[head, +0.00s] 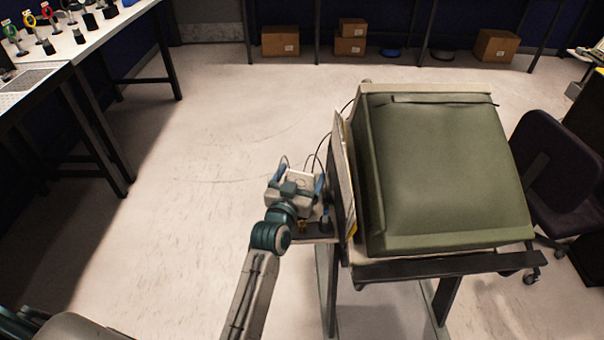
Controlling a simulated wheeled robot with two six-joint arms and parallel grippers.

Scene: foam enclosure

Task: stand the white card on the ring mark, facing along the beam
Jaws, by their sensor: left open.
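My left gripper (299,178) is at the open left side of the green foam enclosure (445,165). Its two blue fingers are spread apart. A small pale patch shows between and beyond the fingers; I cannot tell whether it is the white card, a surface below or part of the gripper. The ring mark and the beam cannot be made out. The inside of the enclosure is hidden by its green cover and the side panel (343,175). My right gripper is out of view.
A narrow shelf (310,239) with small dark and brass parts juts out below my gripper. Thin black cables loop close by. An office chair (556,175) stands at the right, a bench (85,40) at the upper left. The floor between is clear.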

